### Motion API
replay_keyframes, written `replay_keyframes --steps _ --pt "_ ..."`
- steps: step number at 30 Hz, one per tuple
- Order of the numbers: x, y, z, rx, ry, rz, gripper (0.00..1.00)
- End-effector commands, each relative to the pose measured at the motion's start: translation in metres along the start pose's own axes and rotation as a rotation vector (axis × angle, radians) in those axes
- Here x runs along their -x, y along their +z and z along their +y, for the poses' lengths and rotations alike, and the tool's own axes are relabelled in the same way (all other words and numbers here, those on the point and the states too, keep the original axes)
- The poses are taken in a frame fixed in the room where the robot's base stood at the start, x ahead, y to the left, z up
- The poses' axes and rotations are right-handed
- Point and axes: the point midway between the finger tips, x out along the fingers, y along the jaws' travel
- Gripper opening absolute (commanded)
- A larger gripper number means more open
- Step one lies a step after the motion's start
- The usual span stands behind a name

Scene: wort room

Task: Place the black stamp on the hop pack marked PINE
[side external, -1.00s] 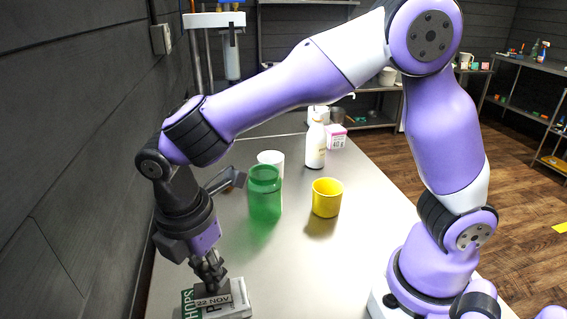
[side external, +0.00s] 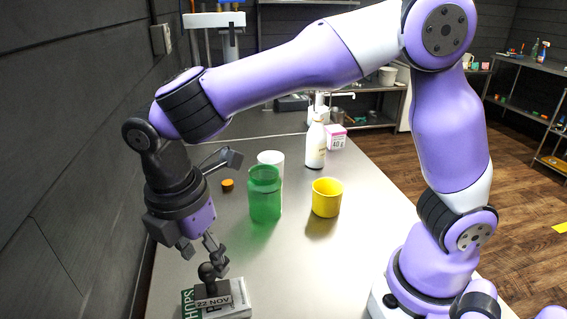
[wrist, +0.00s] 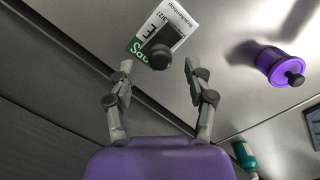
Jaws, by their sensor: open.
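The black stamp (side external: 211,290), labelled 22 NOV, stands upright on a white hop pack (side external: 241,298) with a green HOPS band, at the near left of the bench. In the wrist view the stamp's round knob (wrist: 160,58) lies between the fingertips, and the pack (wrist: 181,20) is under the stamp. The stamp covers most of the pack's name; a P shows in the side view, the rest is hidden. My gripper (side external: 199,246) is open and empty, just above the stamp and apart from it.
A green jar (side external: 265,196), a white cup (side external: 272,158), a yellow cup (side external: 326,198), a white bottle (side external: 316,145) and an orange cap (side external: 227,185) stand farther back. A purple knobbed object (wrist: 279,66) shows in the wrist view. The dark wall (side external: 75,180) runs close at left.

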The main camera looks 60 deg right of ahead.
Motion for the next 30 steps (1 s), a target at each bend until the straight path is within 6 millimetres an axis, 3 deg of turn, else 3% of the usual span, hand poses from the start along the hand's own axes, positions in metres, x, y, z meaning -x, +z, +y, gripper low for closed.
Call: replay_keyframes --steps 3,8,11,16,21,25,30 --pt "0.022 -0.001 0.0 0.0 0.003 0.003 0.6" --pt "0.041 0.002 0.001 -0.012 0.006 0.003 0.6" --pt "0.05 0.02 0.0 -0.114 0.029 0.02 0.6" --pt "0.064 0.089 -0.013 -0.573 0.133 0.111 0.6" --pt "0.061 0.144 -0.047 -1.113 0.239 0.265 0.6" --pt "0.052 0.162 -0.069 -1.417 0.285 0.378 0.6" --pt "0.044 0.168 -0.081 -1.604 0.305 0.459 0.6"
